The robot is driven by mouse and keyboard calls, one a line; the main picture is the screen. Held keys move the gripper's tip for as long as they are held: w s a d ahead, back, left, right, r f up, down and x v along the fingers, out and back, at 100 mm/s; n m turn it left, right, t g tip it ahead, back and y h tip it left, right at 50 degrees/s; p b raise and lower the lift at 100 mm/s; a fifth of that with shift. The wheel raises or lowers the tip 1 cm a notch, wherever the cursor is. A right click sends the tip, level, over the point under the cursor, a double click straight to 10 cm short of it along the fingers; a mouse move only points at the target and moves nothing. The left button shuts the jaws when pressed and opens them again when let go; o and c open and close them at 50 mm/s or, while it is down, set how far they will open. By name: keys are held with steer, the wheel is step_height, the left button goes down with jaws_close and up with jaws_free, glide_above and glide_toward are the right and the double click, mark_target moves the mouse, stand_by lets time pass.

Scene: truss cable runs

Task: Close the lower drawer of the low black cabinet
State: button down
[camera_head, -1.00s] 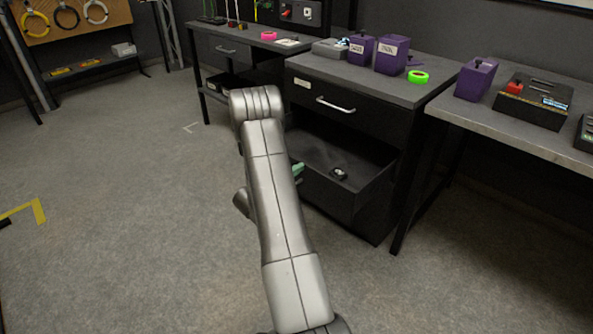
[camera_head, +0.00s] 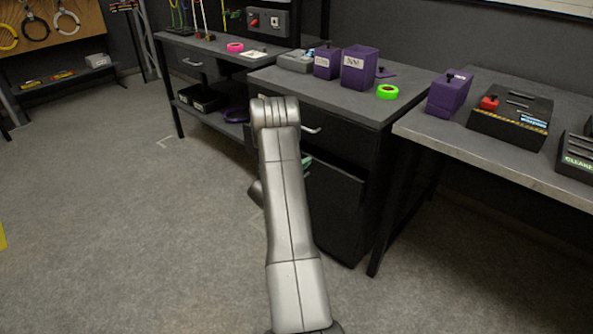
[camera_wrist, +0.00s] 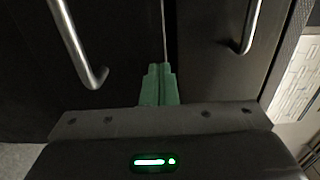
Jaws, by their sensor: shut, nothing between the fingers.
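The low black cabinet (camera_head: 388,140) stands right of my arm in the head view. Its lower drawer (camera_head: 335,205) looks almost flush, with a slight step at its top edge; the inside no longer shows. Its upper drawer (camera_head: 345,142) looks shut. In the wrist view, the lower drawer's handle (camera_wrist: 80,45) is at left and the upper drawer's handle (camera_wrist: 250,25) at right. My gripper (camera_wrist: 159,80) has its green fingers shut and empty, at the seam between the two fronts. I cannot tell whether they touch. My arm hides the cabinet's left part in the head view.
Purple boxes (camera_head: 358,67) and a green tape roll (camera_head: 387,92) sit on the cabinet top. A grey table (camera_head: 475,150) with a leg stands close at right. Another bench (camera_head: 205,48) stands behind at left. The floor (camera_head: 130,220) at left is clear.

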mark_target(314, 157)
steer(key=x, duration=0.5)
steer(key=shift+w+d+b, duration=0.15)
steer(key=shift+b, duration=0.15)
steer(key=shift+w+r, duration=0.1)
steer(key=shift+r, duration=0.15)
steer(key=shift+d, duration=0.1)
steer(key=shift+s+a+f, duration=0.15)
steer(key=shift+s+a, duration=0.2)
steer(key=shift+s, duration=0.05)
steer(key=p+v, duration=0.2)
steer(key=v, duration=1.1)
steer(key=shift+s+a+f, duration=0.1)
steer(key=shift+s, duration=0.05)
